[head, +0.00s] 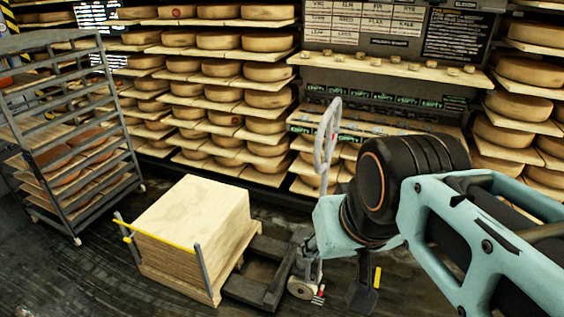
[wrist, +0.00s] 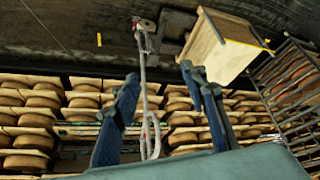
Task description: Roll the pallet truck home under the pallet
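The pallet (head: 212,296) stands on the floor, carrying a tall stack of pale boards (head: 195,225). The pallet truck (head: 262,285) is at its right side, with its dark forks pointing toward the pallet; how far they reach under it is hidden. Its steering handle rises upright to a grey loop (head: 327,140). In the wrist view the handle (wrist: 143,75) runs between the two dark blue fingers of my gripper (wrist: 160,75). The fingers are spread wide, with visible gaps to the handle. The boards also show in the wrist view (wrist: 215,50).
A wheeled rack (head: 75,150) with trays is at the left. Shelves of cheese wheels (head: 220,95) line the back wall. The floor in front is clear.

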